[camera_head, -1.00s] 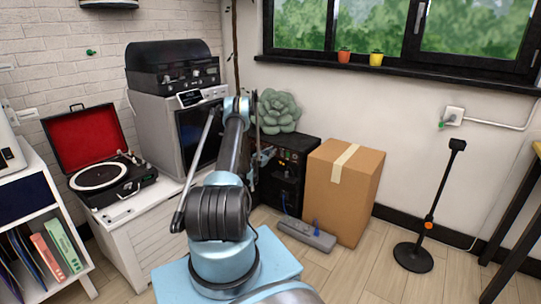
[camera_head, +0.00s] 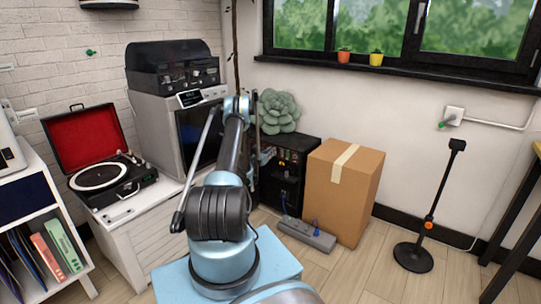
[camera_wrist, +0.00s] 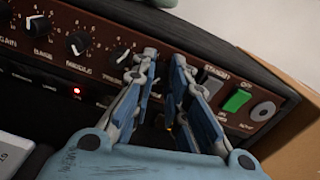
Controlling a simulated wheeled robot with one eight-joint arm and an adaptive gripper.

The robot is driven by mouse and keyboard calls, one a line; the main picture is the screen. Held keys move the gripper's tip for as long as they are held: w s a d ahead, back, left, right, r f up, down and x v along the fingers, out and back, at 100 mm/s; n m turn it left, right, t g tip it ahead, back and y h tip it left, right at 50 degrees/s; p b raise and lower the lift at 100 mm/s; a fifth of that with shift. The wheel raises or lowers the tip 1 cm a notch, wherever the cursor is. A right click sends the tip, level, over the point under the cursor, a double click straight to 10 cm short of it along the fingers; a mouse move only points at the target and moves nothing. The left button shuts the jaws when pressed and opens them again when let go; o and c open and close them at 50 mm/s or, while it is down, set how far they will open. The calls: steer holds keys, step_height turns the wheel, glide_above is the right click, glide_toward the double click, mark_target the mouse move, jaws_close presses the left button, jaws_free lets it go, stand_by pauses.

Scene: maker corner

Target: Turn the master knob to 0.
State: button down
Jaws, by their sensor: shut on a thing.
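The black amplifier (camera_head: 283,172) stands on the floor between the oven and the cardboard box. In the wrist view its brown panel (camera_wrist: 105,24) carries a row of black knobs with white marks, including the bass knob (camera_wrist: 40,26), middle knob (camera_wrist: 78,43) and treble knob (camera_wrist: 119,57). My gripper (camera_wrist: 165,62) is at the panel, right of the treble knob and left of the standby switch (camera_wrist: 211,82). Its fingers are shut on the master knob, which they almost wholly hide. The knob's mark and its setting cannot be read.
The green on switch (camera_wrist: 237,100) and a round silver jack (camera_wrist: 263,111) sit right of my gripper. A red lamp (camera_wrist: 77,91) glows below the knobs. The cardboard box (camera_head: 345,195) stands close on the right, and a grey pedal (camera_head: 306,234) lies in front.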

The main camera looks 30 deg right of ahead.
steer(key=shift+w+a, duration=0.1)
steer(key=c, duration=1.8)
jaws_free()
steer(key=shift+v, duration=3.7)
steer(key=shift+f, duration=0.1)
